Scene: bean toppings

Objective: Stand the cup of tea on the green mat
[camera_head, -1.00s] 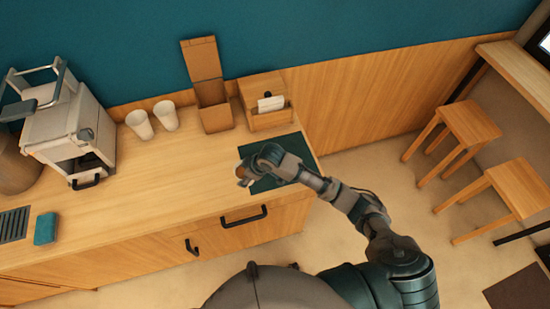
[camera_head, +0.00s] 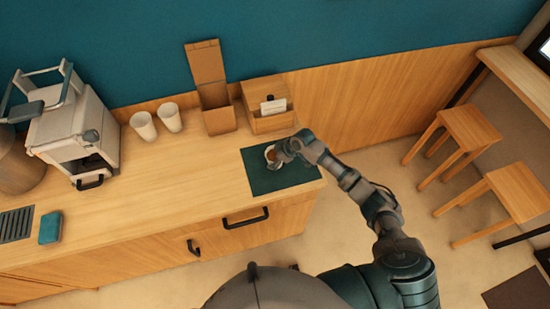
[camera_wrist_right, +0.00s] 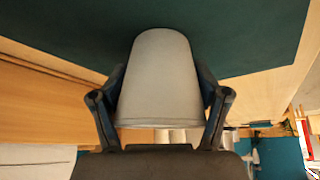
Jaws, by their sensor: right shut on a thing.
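The green mat (camera_head: 262,183) lies at the right end of the wooden counter. The cup of tea (camera_head: 270,152), pale with brown tea inside, is over the upper part of the mat. My right gripper (camera_head: 278,160) is shut on the cup's sides. In the right wrist view the pale grey cup (camera_wrist_right: 160,80) fills the space between the fingers of the gripper (camera_wrist_right: 160,105), with the mat (camera_wrist_right: 240,35) behind it. I cannot tell whether the cup's base touches the mat. My left gripper is not in view.
Two white cups (camera_head: 143,126) stand near the wall. An open cardboard box (camera_head: 216,115) and a wooden holder (camera_head: 267,105) stand just behind the mat. A coffee machine (camera_head: 75,130) and a teal cloth (camera_head: 50,228) are at the left. The counter's middle is clear.

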